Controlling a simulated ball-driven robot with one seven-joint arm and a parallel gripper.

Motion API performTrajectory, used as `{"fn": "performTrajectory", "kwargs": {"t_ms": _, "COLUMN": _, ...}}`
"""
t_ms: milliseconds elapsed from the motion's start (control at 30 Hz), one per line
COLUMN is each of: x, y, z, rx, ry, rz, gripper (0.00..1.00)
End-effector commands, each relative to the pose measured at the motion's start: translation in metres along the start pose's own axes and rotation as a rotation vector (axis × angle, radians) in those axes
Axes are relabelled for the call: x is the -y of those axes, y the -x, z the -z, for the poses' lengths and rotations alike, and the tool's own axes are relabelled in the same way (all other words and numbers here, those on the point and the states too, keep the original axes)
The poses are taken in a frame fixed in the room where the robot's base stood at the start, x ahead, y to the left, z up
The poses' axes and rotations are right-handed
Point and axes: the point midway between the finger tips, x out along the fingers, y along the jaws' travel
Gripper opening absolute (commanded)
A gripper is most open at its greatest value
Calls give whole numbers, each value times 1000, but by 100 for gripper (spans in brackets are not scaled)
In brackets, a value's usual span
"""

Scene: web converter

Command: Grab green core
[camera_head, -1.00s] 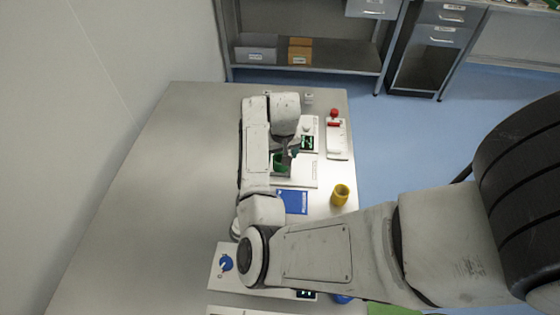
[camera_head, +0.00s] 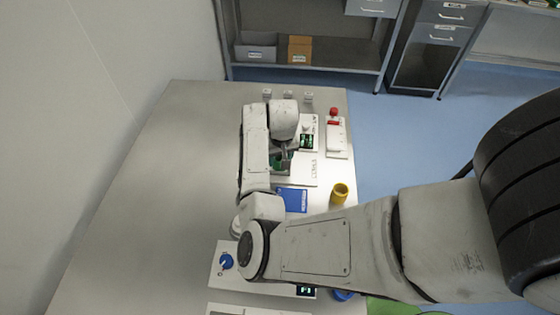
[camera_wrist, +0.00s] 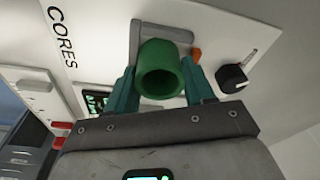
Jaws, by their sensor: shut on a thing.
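The green core (camera_wrist: 162,70) is a hollow cylinder with its open end facing the camera in the wrist view. My gripper (camera_wrist: 162,82) has its two dark green fingers on either side of the core and is shut on it. In the head view, my gripper (camera_head: 283,160) is over the white board marked CORES (camera_head: 314,170), partly hidden by my arm. The core is hard to make out there. I cannot tell whether it touches the board.
The wrist view shows a black knob (camera_wrist: 235,75) and a grey bracket (camera_wrist: 165,30) near the core. A yellow cup (camera_head: 339,194), a blue panel (camera_head: 293,200) and a red-topped item (camera_head: 334,114) stand nearby. The table's left side is clear.

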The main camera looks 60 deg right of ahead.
Motion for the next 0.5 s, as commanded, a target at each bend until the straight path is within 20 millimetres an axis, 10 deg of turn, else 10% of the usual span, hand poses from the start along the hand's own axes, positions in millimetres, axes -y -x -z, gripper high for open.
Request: {"fn": "performTrajectory", "kwargs": {"t_ms": 500, "x": 0, "y": 10, "z": 2, "rx": -1, "ry": 0, "rz": -1, "gripper": 23}}
